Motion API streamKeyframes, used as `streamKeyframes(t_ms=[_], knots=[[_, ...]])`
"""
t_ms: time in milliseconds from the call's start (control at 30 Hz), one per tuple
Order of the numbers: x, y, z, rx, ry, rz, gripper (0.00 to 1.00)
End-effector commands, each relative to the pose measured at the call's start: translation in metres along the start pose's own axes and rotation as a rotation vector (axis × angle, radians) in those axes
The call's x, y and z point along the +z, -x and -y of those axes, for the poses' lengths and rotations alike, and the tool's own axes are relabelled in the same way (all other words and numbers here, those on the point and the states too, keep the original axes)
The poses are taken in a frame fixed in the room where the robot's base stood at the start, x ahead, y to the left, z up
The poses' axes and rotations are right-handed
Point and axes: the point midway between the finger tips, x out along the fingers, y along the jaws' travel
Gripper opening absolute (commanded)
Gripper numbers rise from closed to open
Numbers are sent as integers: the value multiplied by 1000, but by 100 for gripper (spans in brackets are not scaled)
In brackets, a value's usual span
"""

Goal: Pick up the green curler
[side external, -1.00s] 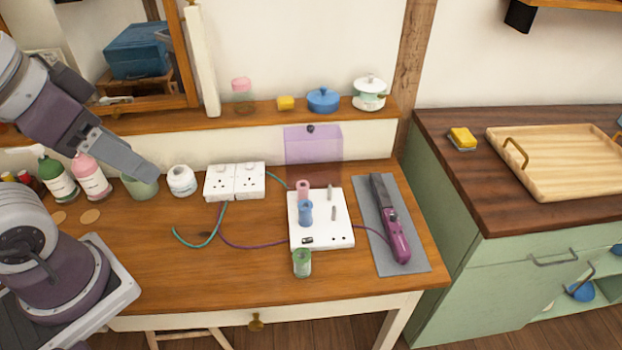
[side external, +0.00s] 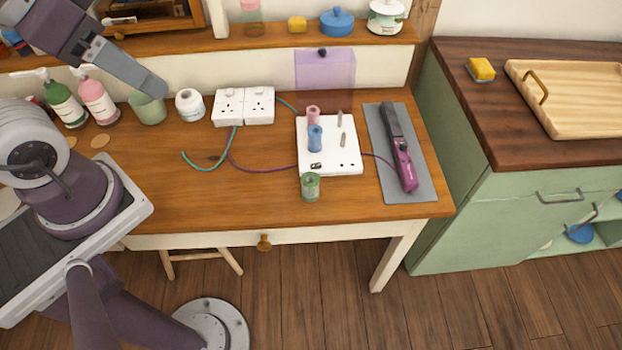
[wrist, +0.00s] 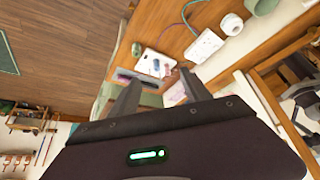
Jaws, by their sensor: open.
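The green curler (side external: 310,186) stands upright on the wooden desk, just in front of the white heater base (side external: 343,165). It also shows small in the wrist view (wrist: 136,48), beside the white base. A blue curler (side external: 315,138) and a pink curler (side external: 313,116) stand on the base, with bare metal posts beside them. My gripper (wrist: 160,77) is open and empty. In the side view it hangs at the upper left, far from the green curler, overlapping the area of a pale green cup (side external: 148,110).
A purple styling iron (side external: 403,165) lies on a grey mat (side external: 410,194) right of the base. White sockets (side external: 244,105), teal and purple cables, a white jar (side external: 190,104) and pump bottles (side external: 97,100) line the desk's back. The desk's front left middle is clear.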

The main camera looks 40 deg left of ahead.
Motion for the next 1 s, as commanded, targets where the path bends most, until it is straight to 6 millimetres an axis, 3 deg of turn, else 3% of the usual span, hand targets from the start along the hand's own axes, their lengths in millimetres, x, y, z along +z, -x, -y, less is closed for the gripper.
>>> streamKeyframes(t_ms=[767,867,1000], knots=[[-2,-1,0,-2,4,5,60],[-19,-14,2,-23,39,43,60],[-64,-66,-4,-77,126,124,60]])
